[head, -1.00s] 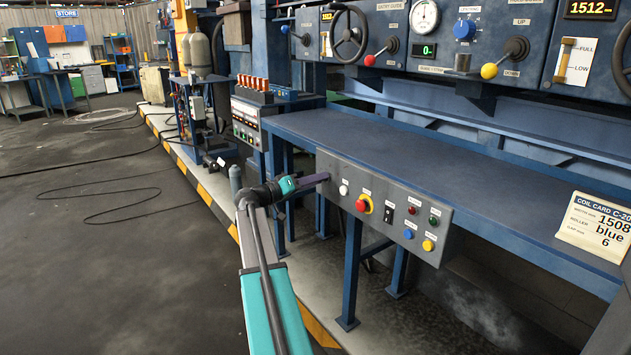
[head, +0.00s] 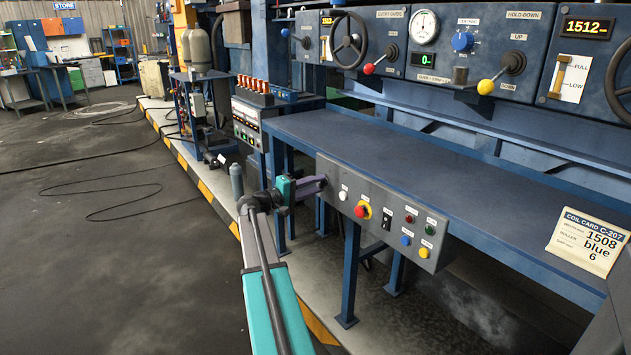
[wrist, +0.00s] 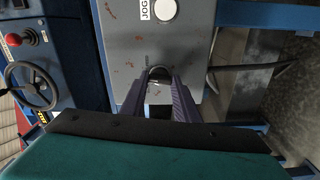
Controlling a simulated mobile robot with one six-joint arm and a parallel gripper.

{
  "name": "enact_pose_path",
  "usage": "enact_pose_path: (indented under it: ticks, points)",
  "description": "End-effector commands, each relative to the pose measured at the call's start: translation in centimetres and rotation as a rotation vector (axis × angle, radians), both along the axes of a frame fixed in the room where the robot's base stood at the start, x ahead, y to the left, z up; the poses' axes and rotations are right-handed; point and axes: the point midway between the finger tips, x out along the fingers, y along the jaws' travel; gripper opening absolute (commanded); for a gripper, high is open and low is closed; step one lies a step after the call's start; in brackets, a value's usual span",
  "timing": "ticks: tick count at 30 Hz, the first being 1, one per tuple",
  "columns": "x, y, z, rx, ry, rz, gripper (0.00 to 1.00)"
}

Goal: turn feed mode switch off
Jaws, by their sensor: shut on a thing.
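The grey control panel (head: 375,238) is fixed along the front edge of the blue table. My gripper (head: 321,182) is at the panel's left end in the head view. In the wrist view, the purple fingers of my gripper (wrist: 159,80) are shut on a dark round knob (wrist: 158,72) on the panel face. I take it for the feed mode switch; its label is not readable and the fingers hide most of it. The white button (wrist: 164,10) beside a JOG label is close by, untouched.
The panel also carries a red button on yellow (head: 362,210), a black rocker (head: 386,222) and several coloured buttons to the right. The table top (head: 400,155) is bare except for a coil card (head: 588,242). Open floor (head: 90,260) lies to the left.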

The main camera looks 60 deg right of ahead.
Motion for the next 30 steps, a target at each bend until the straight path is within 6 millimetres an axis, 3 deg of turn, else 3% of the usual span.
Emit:
enact_pose_path:
  ticks: [9, 23, 24, 27, 30]
  points:
    - [0.03, -0.05, 0.07, 0.052, 0.127, 0.001, 0.06]
    - [0.06, -0.04, -0.02, 0.058, 0.145, 0.002, 0.06]
    - [0.06, -0.04, -0.02, 0.058, 0.145, 0.002, 0.31]
    - [0.06, -0.03, -0.02, 0.059, 0.144, 0.002, 0.47]
    - [0.06, -0.02, -0.02, 0.059, 0.144, 0.001, 0.47]
